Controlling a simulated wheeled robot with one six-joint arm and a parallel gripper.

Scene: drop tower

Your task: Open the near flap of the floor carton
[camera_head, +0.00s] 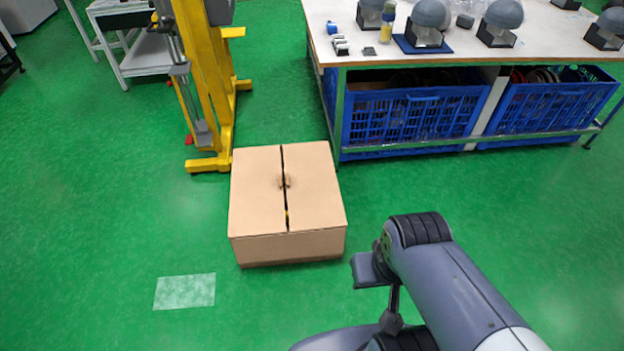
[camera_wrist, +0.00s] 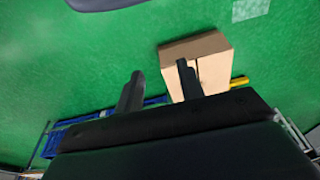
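A brown cardboard carton (camera_head: 258,205) sits on the green floor in the middle of the head view. Its two top flaps lie flat and closed, meeting at a dark seam with a small hole midway along it. The flaps lie left and right of this seam. In the wrist view the carton (camera_wrist: 212,62) appears beyond my gripper (camera_wrist: 160,68), partly hidden by one finger. My gripper is open, its fingers well apart with nothing between them, and it is clear of the carton. My arm reaches in from the lower right of the head view; the fingers are not discernible there.
A yellow lifter frame (camera_head: 205,70) stands just behind the carton to the left. A workbench (camera_head: 400,58) with blue crates (camera_head: 415,112) beneath it is behind to the right. A pale floor patch (camera_head: 185,291) lies front left. The floor left and in front is clear.

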